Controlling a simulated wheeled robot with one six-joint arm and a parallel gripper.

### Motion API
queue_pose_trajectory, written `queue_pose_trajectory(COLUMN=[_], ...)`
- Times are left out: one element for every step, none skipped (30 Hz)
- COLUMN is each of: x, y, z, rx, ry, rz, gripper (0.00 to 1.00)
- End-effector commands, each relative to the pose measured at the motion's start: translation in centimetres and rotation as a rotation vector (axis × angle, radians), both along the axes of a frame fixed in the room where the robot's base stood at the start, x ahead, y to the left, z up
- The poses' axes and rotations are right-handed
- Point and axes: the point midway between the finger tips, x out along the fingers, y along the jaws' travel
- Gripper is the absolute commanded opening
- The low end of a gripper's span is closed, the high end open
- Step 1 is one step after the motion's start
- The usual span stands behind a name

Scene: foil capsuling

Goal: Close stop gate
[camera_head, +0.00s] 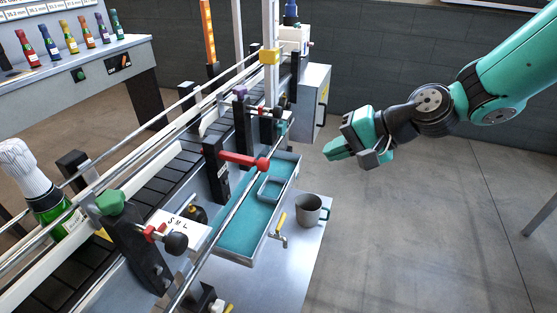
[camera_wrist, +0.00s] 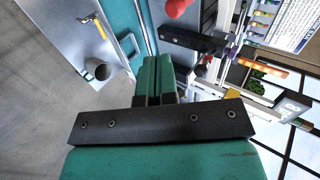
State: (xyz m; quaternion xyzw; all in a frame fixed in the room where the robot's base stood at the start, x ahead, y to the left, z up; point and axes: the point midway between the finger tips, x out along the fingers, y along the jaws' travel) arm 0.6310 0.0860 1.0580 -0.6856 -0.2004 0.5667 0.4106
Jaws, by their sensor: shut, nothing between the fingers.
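A lever with a red bar and round red knob (camera_head: 245,160), which looks like the stop gate handle, sits on a black post at the conveyor's near rail. It points right, over a teal tray. In the wrist view its red knob (camera_wrist: 177,7) shows at the top edge, beside a black bar (camera_wrist: 192,38). Whether the gate blocks the belt cannot be told. My gripper (camera_head: 333,150) is right of the lever, clearly apart from it, in free air. Its teal fingers (camera_wrist: 157,60) are together and empty in the wrist view.
The conveyor (camera_head: 165,180) runs diagonally with steel rails. A green bottle with a white top (camera_head: 55,210) stands at its left end. The teal tray (camera_head: 238,232) and a grey mug (camera_head: 308,211) are below the lever. Open floor lies right.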

Motion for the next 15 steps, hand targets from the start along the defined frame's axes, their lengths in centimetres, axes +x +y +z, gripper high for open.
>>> queue_pose_trajectory(x=[0.5, 0.7, 0.9, 1.0, 1.1, 1.2, 1.4, 1.5, 1.7, 1.9, 2.0, 2.3, 2.5, 2.7, 2.9], y=[0.0, 0.1, 0.3, 0.5, 0.7, 1.2, 1.5, 1.9, 2.5, 3.0, 3.5, 4.2, 4.7, 5.2, 5.9], z=[-0.3, -0.5, -0.7, -0.8, -1.0, -1.3, -1.6, -1.9, -2.4, -2.7, -3.1, -3.6, -4.0, -4.4, -4.9], rx=[0.017, 0.023, 0.028, 0.030, 0.031, 0.030, 0.029, 0.029, 0.028, 0.029, 0.028, 0.027, 0.027, 0.027, 0.026], ry=[0.010, 0.013, 0.015, 0.016, 0.015, 0.015, 0.016, 0.016, 0.017, 0.017, 0.017, 0.017, 0.017, 0.016, 0.016], rz=[-0.020, -0.027, -0.031, -0.033, -0.033, -0.030, -0.030, -0.030, -0.028, -0.028, -0.027, -0.028, -0.026, -0.027, -0.026], gripper=[0.00, 0.00, 0.00, 0.00, 0.00, 0.00, 0.00, 0.00, 0.00, 0.00, 0.00, 0.00, 0.00, 0.00, 0.00])
